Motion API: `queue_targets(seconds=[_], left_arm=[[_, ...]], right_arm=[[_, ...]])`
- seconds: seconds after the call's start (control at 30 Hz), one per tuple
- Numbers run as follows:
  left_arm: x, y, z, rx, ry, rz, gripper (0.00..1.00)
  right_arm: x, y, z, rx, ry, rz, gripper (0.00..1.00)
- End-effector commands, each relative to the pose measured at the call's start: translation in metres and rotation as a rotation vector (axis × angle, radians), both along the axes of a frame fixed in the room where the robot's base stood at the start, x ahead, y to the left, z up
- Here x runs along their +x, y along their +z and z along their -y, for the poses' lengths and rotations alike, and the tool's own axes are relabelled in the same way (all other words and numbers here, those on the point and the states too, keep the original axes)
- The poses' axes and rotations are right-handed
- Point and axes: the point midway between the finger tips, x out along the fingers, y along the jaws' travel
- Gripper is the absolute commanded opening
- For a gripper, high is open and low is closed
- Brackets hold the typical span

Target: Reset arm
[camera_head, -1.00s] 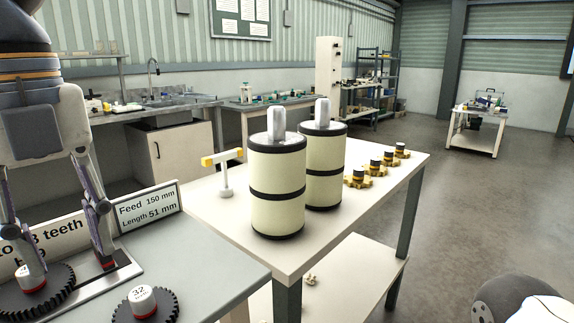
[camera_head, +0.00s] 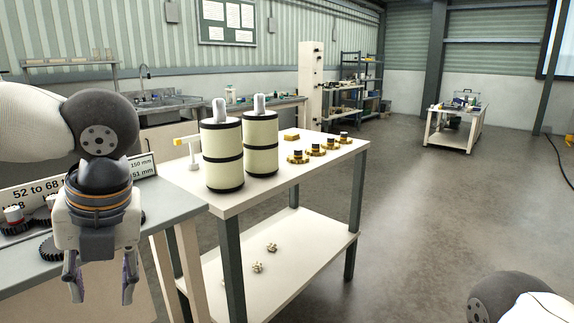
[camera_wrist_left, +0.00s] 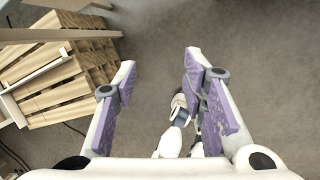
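My left gripper (camera_head: 101,290) hangs pointing down in front of the grey bench at the left of the head view. Its two fingers are apart with nothing between them. The left wrist view also shows the spread purple-padded fingers (camera_wrist_left: 165,105), with floor below. My right gripper is not in view; only a rounded part of my right arm shows at the lower right of the head view.
A white table (camera_head: 235,205) holds two cream cylinders (camera_head: 222,155) (camera_head: 261,145) and several brass-coloured pieces. Gears and a sign (camera_head: 143,166) are on the grey bench (camera_head: 165,208). Stacked wooden boards (camera_wrist_left: 65,80) show in the left wrist view. Floor (camera_head: 440,240) at right is clear.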

Motion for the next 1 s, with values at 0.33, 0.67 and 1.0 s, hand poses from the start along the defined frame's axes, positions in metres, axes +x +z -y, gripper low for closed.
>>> queue_targets(seconds=[0.33,0.67,1.0], left_arm=[[-0.045,-0.266,0.005,0.514,-1.858,-0.444,0.38],[-0.277,-0.346,0.022,-0.073,2.87,0.455,0.38],[-0.326,-0.341,0.017,0.062,2.649,0.317,0.38]], right_arm=[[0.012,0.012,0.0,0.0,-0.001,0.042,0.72],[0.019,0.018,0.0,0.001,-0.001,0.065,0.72],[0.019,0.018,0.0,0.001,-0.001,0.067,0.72]])
